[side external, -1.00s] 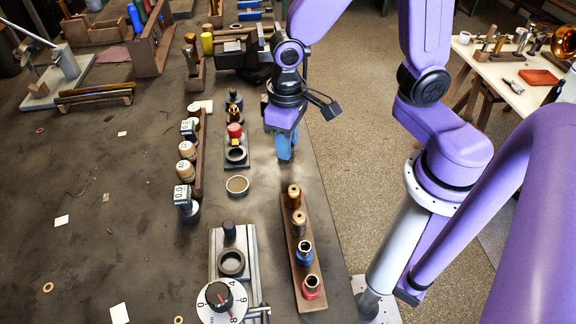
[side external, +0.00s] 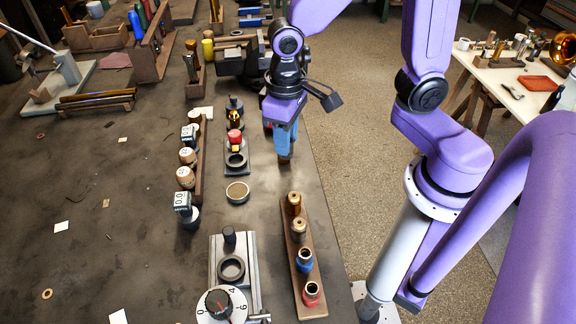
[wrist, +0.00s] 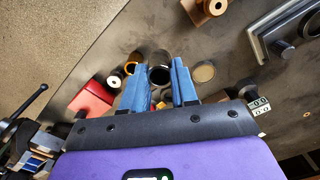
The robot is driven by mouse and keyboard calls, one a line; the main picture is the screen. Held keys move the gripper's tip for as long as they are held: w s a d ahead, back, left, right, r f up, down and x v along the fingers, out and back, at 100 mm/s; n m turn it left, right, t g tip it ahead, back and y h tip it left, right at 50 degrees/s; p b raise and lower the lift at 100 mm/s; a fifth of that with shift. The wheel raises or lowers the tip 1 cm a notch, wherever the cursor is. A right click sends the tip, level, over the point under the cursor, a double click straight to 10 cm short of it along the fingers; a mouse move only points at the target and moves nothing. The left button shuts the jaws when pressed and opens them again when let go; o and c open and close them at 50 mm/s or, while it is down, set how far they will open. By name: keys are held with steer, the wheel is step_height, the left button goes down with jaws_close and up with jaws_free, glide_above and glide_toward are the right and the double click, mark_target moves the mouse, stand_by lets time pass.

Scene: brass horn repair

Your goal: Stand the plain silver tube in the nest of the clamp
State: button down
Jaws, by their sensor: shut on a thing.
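My gripper (side external: 285,150) is over the bench's right edge area, right of the small part tray. It is shut on a short tube (side external: 285,159) whose end shows below the blue fingertips; it looks brownish here, so I cannot confirm its silver colour. In the wrist view my fingertips (wrist: 159,78) stand apart around a dark round end (wrist: 159,74). The grey clamp (side external: 217,262) lies at the lower middle of the side view, well away from my gripper. Its dark ring-shaped nest (side external: 231,268) looks empty, between a black knob and a white dial.
A wooden rack (side external: 307,282) of banded tubes stands right of the clamp. A shallow round dish (side external: 237,191) and the part tray (side external: 236,171) lie behind it. Cube-topped and round-topped pieces line a rail (side external: 200,178) to the left.

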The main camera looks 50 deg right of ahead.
steer(key=w+a, duration=0.3)
steer(key=w, duration=0.8)
steer(key=shift+w+a+r, duration=0.15)
steer(key=shift+w+a, duration=0.05)
steer(key=shift+w, duration=0.2)
steer(key=shift+f, duration=2.4)
steer(key=shift+f, duration=1.3)
steer(key=shift+c, duration=2.4)
jaws_free()
steer(key=shift+r, duration=0.1)
step_height(320, 180, up, 7)
